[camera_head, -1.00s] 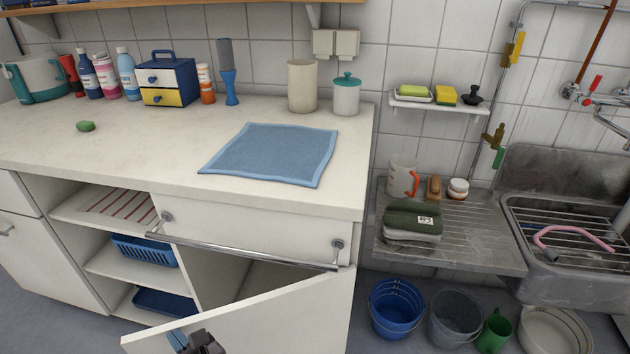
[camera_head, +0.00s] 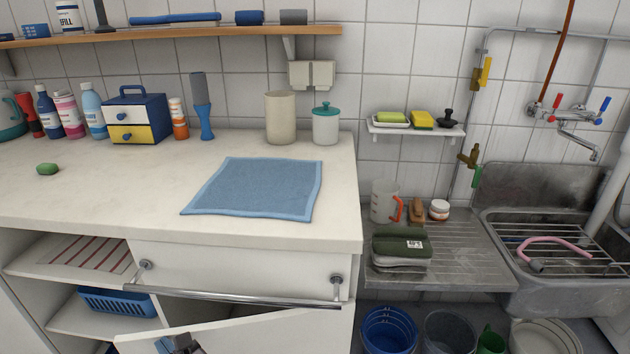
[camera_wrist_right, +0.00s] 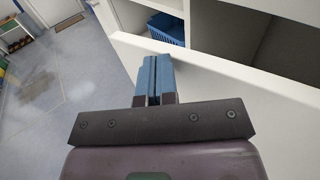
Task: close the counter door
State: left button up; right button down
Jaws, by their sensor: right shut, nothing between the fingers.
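The counter door (camera_head: 265,330) is a white panel below the drawer with the long metal handle. It stands partly open, joined at its right side, with its free left edge swung out from the counter. My right gripper (camera_head: 165,344) is at the bottom of the head view, at the door's outer side near that free edge. In the right wrist view its blue fingertips (camera_wrist_right: 153,75) are shut with nothing between them, and they lie against or very near the white door (camera_wrist_right: 225,85). Contact is not certain. My left gripper is not in view.
The drawer's handle bar (camera_head: 230,298) juts out just above the door. Open shelves to the left hold a blue basket (camera_head: 118,302). A blue cloth (camera_head: 258,188) lies on the countertop (camera_head: 120,205). A blue bucket (camera_head: 388,330) and others stand on the floor at right.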

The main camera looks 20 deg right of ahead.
aim_at(173, 330)
jog(key=shift+m+t+h, duration=0.4)
jog(key=shift+m+h, duration=0.1)
jog(key=shift+h, duration=0.2)
jog(key=w, duration=0.3)
jog(key=w+b, duration=0.1)
jog(key=w, duration=0.1)
jog(key=shift+w+d+f, duration=0.1)
jog(key=shift+w+d, duration=0.1)
jog(key=shift+w, duration=0.2)
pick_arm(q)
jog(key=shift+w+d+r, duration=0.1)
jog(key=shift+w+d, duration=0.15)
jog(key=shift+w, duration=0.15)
pick_arm(e)
jog(key=shift+w+d, duration=0.1)
jog(key=shift+w, duration=0.65)
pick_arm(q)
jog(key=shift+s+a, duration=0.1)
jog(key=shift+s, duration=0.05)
pick_arm(e)
jog(key=shift+s, duration=0.1)
